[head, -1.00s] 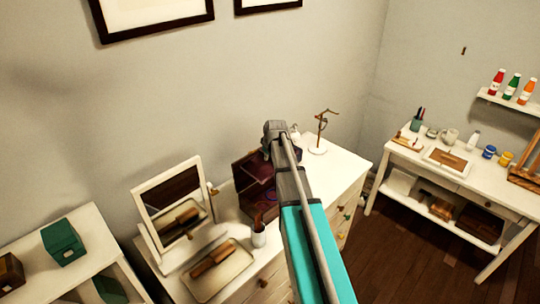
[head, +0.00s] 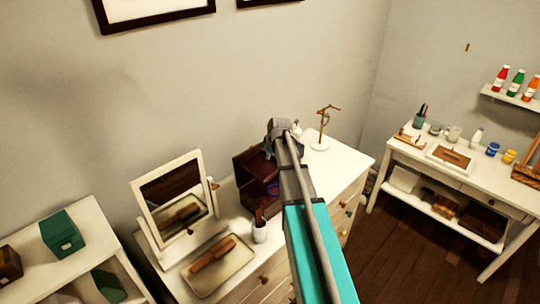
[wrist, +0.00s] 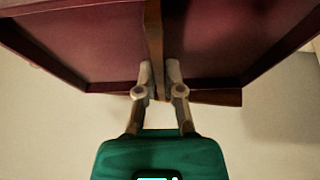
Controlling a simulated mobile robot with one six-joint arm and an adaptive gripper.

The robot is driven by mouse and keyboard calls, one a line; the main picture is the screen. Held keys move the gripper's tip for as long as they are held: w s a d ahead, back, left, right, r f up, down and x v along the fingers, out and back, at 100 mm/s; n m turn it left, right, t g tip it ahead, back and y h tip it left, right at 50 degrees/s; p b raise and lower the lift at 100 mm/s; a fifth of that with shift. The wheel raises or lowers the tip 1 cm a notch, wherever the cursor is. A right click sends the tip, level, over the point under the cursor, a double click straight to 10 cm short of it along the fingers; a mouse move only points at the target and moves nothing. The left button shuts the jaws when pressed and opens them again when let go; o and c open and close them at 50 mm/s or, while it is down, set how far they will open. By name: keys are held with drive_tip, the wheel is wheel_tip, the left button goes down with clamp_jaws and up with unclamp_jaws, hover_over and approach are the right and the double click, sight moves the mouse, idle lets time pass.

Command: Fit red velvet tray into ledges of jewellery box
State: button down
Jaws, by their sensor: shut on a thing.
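The red velvet tray (wrist: 85,45) fills the top of the wrist view, with dark red compartments either side of a wooden divider (wrist: 153,35). My gripper (wrist: 159,72) is shut on that divider, one finger on each side. In the head view my gripper (head: 279,127) is above the back of the white dresser, by the jewellery box. The dark wooden jewellery box (head: 247,165) stands open on the dresser, with purple inside. My arm hides its right part and most of the tray. I cannot tell whether the tray touches the ledges.
A jewellery stand (head: 322,125) is at the back right of the dresser (head: 345,165). A cup with a brush (head: 260,232), a tray with a hairbrush (head: 228,272) and a tilted mirror (head: 172,190) stand in front and left. The wall is close behind.

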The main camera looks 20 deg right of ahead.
wheel_tip(320, 180, down, 7)
drive_tip(key=y+b, duration=0.1)
drive_tip(key=b, duration=0.5)
drive_tip(key=shift+d+g, duration=0.15)
drive_tip(key=shift+g, duration=0.15)
drive_tip(key=shift+f+b, duration=2.8)
drive_tip(key=shift+f+b, duration=2.45)
drive_tip(key=c, duration=0.7)
unclamp_jaws()
drive_tip(key=shift+r, duration=0.2)
